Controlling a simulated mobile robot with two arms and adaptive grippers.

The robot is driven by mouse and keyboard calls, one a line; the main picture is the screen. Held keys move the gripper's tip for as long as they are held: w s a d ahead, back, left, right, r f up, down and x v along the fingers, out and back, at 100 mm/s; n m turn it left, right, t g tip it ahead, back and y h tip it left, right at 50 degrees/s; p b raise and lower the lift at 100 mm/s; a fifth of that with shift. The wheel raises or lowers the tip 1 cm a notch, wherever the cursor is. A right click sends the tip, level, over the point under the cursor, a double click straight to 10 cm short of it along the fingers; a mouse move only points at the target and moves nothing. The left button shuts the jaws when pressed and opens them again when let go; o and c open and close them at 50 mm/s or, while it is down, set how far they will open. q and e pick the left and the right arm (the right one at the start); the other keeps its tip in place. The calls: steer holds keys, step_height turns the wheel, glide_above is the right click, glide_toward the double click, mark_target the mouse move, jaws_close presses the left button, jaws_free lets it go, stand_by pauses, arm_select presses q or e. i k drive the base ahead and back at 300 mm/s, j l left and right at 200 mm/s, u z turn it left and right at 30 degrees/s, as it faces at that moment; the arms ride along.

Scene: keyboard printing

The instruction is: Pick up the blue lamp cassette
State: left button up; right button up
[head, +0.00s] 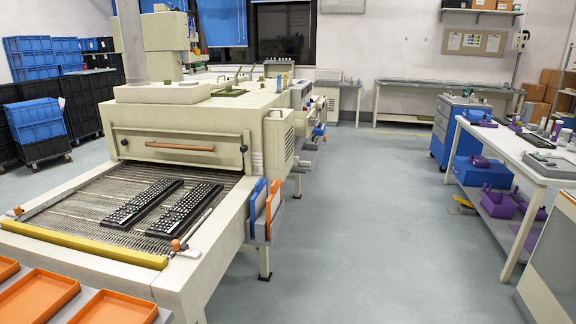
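A thin upright blue panel (257,202), which looks like the blue lamp cassette, stands in a grey holder (262,232) on the right side of the conveyor machine. An orange panel (273,199) of similar shape stands right beside it. The holder hides the lower ends of both. Neither of my grippers is in the head view, and nothing touches the panels.
The beige machine (195,125) has two black keyboards on its mesh belt (95,220). Orange trays (113,307) lie at the front left. A white workbench (540,150) stands at the right. The grey floor (350,220) between is clear.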

mark_target(319, 131)
steer(key=i+l, duration=0.25)
steer(key=i, duration=0.3)
steer(key=i+l, duration=0.2)
steer(key=i, duration=0.3)
steer(key=i+l, duration=0.25)
steer(key=i, duration=0.3)
steer(key=i+l, duration=0.25)
steer(key=i, duration=0.25)
steer(key=i+l, duration=0.25)
steer(key=i, duration=0.3)
steer(key=i+l, duration=0.2)
steer(key=i, duration=0.35)
steer(key=i+l, duration=0.25)
steer(key=i, duration=0.25)
steer(key=i+l, duration=0.25)
steer(key=i, duration=0.3)
steer(key=u, duration=0.25)
steer(key=i+l+u, duration=0.15)
steer(key=u, duration=0.25)
steer(key=l+u, duration=0.4)
steer(key=i+l+u, duration=0.15)
steer(key=u, duration=0.2)
steer(key=l+u, duration=0.4)
steer(key=j, duration=0.1)
